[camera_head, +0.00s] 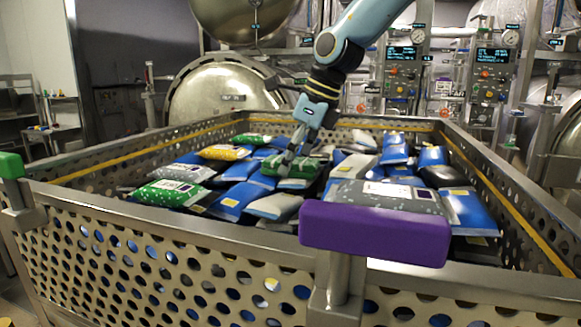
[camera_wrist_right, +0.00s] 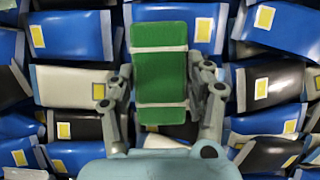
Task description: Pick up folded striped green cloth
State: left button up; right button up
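The folded green cloth (camera_wrist_right: 160,78) with pale stripes lies among the pouches in the right wrist view. It also shows in the head view as a green bundle (camera_head: 303,168) near the middle of the basket. My right gripper (camera_wrist_right: 160,85) is open, with one finger on each side of the cloth and narrow gaps between. In the head view the right gripper (camera_head: 297,148) points down at the cloth from above and hides part of it. My left gripper is not in view.
The perforated metal basket (camera_head: 170,249) holds many blue, black, white, green and yellow pouches packed closely around the cloth. A purple padded handle (camera_head: 375,232) stands at its near rim and a green one (camera_head: 11,165) at the left. Control panels (camera_head: 402,72) stand behind.

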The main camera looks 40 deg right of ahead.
jog(key=c, duration=0.3)
jog(key=shift+r, duration=0.1)
jog(key=shift+c, duration=0.2)
jog(key=shift+w+r+b, duration=0.1)
jog(key=shift+r+b, duration=0.25)
jog(key=shift+r, duration=0.25)
jog(key=v, duration=0.1)
jog(key=b+v, duration=0.1)
jog(key=v, duration=0.1)
jog(key=shift+w+a+r, duration=0.1)
jog(key=shift+w+a, duration=0.1)
jog(key=s+r+b, duration=0.1)
jog(key=s, duration=0.1)
jog(key=s+d+r+b, duration=0.1)
jog(key=s+r, duration=0.1)
jog(key=s, duration=0.1)
jog(key=s+r+b, duration=0.1)
jog(key=s, duration=0.2)
jog(key=shift+d+r, duration=0.15)
jog(key=shift+r, duration=0.15)
jog(key=shift+s+d+r+b, duration=0.1)
jog(key=shift+s+r+b, duration=0.2)
jog(key=shift+b, duration=0.1)
jog(key=shift+s+d+r+b, duration=0.15)
jog(key=shift+s+r+b, duration=0.2)
jog(key=shift+s+b, duration=0.35)
jog(key=shift+s+d+r+b, duration=0.15)
jog(key=shift+s+r+b, duration=0.2)
jog(key=shift+s+b, duration=0.3)
jog(key=shift+w, duration=0.1)
